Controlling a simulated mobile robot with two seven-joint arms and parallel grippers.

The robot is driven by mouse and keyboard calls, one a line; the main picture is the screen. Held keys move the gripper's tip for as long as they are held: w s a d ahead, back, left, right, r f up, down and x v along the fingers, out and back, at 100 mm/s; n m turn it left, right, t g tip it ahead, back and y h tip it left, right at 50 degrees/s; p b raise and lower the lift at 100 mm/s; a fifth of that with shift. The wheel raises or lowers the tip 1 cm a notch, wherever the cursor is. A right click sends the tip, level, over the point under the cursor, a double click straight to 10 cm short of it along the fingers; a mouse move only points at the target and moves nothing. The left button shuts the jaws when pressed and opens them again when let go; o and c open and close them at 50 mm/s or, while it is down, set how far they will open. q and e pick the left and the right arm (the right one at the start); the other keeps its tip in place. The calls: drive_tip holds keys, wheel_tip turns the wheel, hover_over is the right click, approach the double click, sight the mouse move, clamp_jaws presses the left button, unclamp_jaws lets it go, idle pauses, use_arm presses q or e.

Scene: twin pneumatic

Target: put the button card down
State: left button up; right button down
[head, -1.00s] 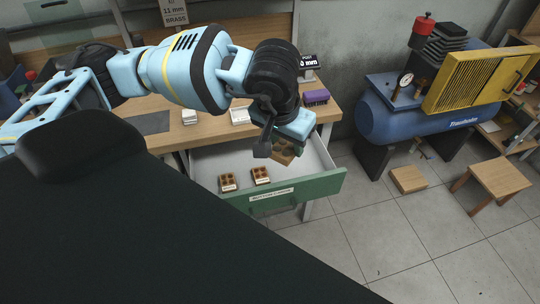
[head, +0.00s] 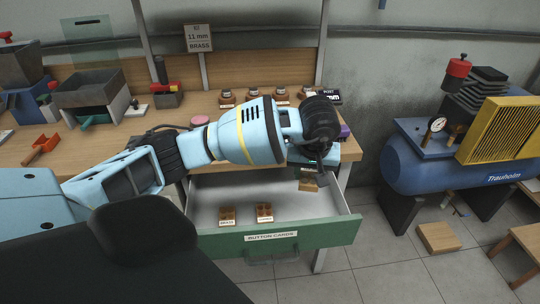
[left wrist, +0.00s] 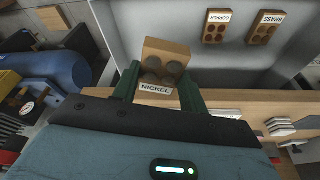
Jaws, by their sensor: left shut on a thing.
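My left gripper (head: 309,173) is shut on the nickel button card (head: 309,185), a small tan block with dark round buttons. In the left wrist view the nickel card (left wrist: 166,60) sits between the green fingers (left wrist: 159,82), its NICKEL label facing the camera. In the head view the card is over the right part of the open button-card drawer (head: 335,222); I cannot tell whether it touches the drawer. The brass card (head: 228,215) and copper card (head: 264,212) lie side by side in the drawer. My right gripper is not in view.
The drawer has a green front and pale inside, with bare floor around the two cards. The wooden bench (head: 180,143) is above it, with several knobbed brown pieces at the back. A blue compressor (head: 430,165) stands to the right.

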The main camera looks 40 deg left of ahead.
use_arm(q)
drive_tip(key=w+a+f+n+b, duration=0.2)
drive_tip(key=a+f+n, duration=0.1)
drive_tip(key=a+f, duration=0.25)
hover_over(294, 204)
drive_tip(key=f, duration=0.4)
drive_tip(key=s+f, duration=0.1)
drive_tip(key=shift+d+f, duration=0.4)
drive_tip(key=shift+y, duration=0.3)
drive_tip(key=shift+w+f, duration=0.1)
drive_tip(key=shift+f, duration=2.35)
drive_tip(key=shift+f, duration=0.1)
drive_tip(key=o, duration=0.6)
drive_tip(key=shift+f, duration=0.1)
drive_tip(key=o, duration=0.5)
drive_tip(key=shift+c, duration=0.2)
